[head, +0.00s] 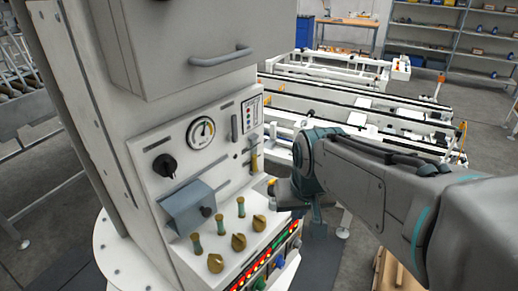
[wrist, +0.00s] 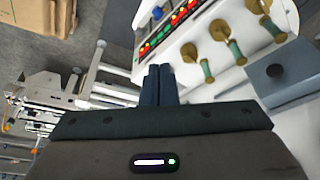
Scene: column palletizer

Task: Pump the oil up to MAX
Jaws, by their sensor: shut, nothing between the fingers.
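The white machine panel (head: 150,180) stands left of my arm. A narrow upright tube (head: 254,160) with a yellowish lower part is on its right side; its level marks are too small to read. A small orange-yellow knob (head: 271,182) shows right by my gripper; I cannot tell whether they touch. My gripper (head: 292,200) is low at the panel's right edge, partly hidden by its own wrist. In the wrist view its two dark fingers (wrist: 159,84) are together and empty, in front of the panel's edge with the lit row.
The panel also bears a round gauge (head: 201,133), a black rotary knob (head: 164,166), a blue-grey box (head: 188,207), several brass-and-green handles (head: 238,242) and a row of coloured lights (head: 270,262). White conveyor frames (head: 345,105) stand behind. A cardboard box (wrist: 55,15) is on the floor.

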